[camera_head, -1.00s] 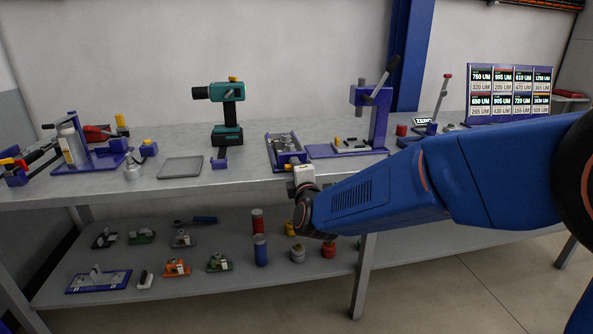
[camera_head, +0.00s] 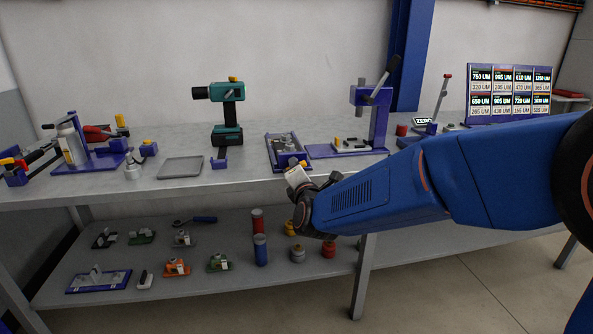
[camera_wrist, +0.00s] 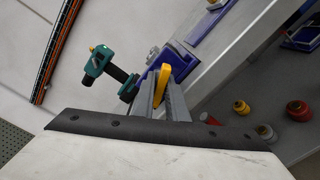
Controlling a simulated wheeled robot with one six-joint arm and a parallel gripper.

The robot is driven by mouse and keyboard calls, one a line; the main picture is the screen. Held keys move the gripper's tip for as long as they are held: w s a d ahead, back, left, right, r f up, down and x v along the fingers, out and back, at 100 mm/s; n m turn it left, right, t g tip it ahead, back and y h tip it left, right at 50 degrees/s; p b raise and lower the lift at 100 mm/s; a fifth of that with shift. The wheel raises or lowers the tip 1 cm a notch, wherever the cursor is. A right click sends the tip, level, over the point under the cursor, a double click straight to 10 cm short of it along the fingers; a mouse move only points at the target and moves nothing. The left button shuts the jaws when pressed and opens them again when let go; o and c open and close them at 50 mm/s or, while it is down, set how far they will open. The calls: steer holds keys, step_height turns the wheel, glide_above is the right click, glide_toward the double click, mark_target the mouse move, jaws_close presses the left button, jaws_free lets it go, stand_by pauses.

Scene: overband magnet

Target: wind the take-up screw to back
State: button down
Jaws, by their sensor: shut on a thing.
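A small blue-framed unit with grey parts inside (camera_head: 283,148) lies near the front edge of the bench. A yellow handle at its front end, apparently the take-up screw's (camera_wrist: 162,82), stands between my fingers in the wrist view. Its tip also shows just above my gripper (camera_head: 301,166) in the head view. My gripper (camera_wrist: 160,92) is shut on this handle. A blue block (camera_wrist: 184,60) of the unit is just beyond the fingertips. My wrist is tilted, and my fingers cover the handle's lower part.
A teal drill (camera_head: 227,110) stands behind to the left, with a grey tray (camera_head: 181,167) and a small blue bracket (camera_head: 220,161) in front. A blue lever press (camera_head: 376,118) stands close on the right. The lower shelf (camera_head: 200,284) holds several coloured cylinders and small parts.

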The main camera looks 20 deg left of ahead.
steer(key=shift+r, duration=0.1)
steer(key=n, duration=0.4)
steer(key=shift+n, duration=0.4)
steer(key=c, duration=1.7)
jaws_free()
steer(key=shift+s, duration=0.15)
steer(key=v, duration=1.7)
steer(key=shift+s, duration=0.1)
